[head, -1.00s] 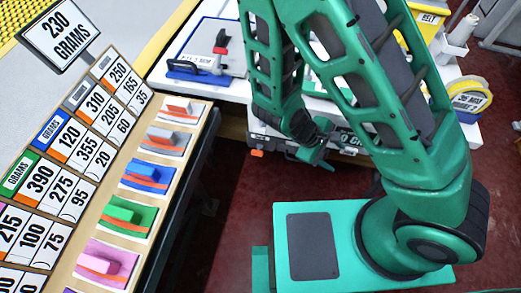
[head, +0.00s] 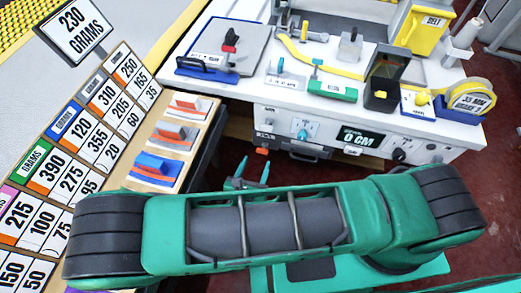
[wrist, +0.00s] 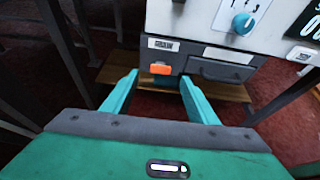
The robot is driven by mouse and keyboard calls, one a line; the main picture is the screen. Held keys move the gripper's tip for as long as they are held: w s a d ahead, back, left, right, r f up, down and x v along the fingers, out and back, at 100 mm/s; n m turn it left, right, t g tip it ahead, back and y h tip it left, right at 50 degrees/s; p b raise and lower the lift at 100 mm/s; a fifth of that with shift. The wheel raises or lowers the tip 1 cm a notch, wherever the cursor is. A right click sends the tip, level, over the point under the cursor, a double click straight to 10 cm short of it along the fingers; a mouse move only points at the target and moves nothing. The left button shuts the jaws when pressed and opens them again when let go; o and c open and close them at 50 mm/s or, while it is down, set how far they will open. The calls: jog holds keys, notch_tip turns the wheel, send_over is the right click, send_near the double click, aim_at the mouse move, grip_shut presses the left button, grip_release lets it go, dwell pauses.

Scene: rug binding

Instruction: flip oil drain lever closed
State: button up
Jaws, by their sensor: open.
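A small orange lever (head: 262,151) sits low on the front left of the white and grey machine (head: 330,128). In the wrist view the orange lever (wrist: 160,68) is on the grey lower panel, below a small label too blurred to read. I take it for the oil drain lever; its exact position is hard to tell. My gripper (head: 254,170) is open and empty, just in front of and below the lever in the head view. In the wrist view my gripper (wrist: 159,78) points at the panel, with the lever between its two teal fingertips and apparently apart from them.
A drawer handle (wrist: 213,73) and a blue knob (wrist: 243,23) are right of the lever. The machine top holds tools, a tape roll (head: 470,98) and a dark open box (head: 385,85). A sloped board of number cards (head: 60,170) stands left. Red floor lies below.

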aim_at(262, 151)
jog(key=x, duration=0.9)
jog(key=shift+w+d+f, duration=0.15)
jog(key=shift+w+d, duration=0.1)
jog(key=c, duration=1)
jog(key=shift+d, duration=0.15)
jog(key=shift+c, duration=0.3)
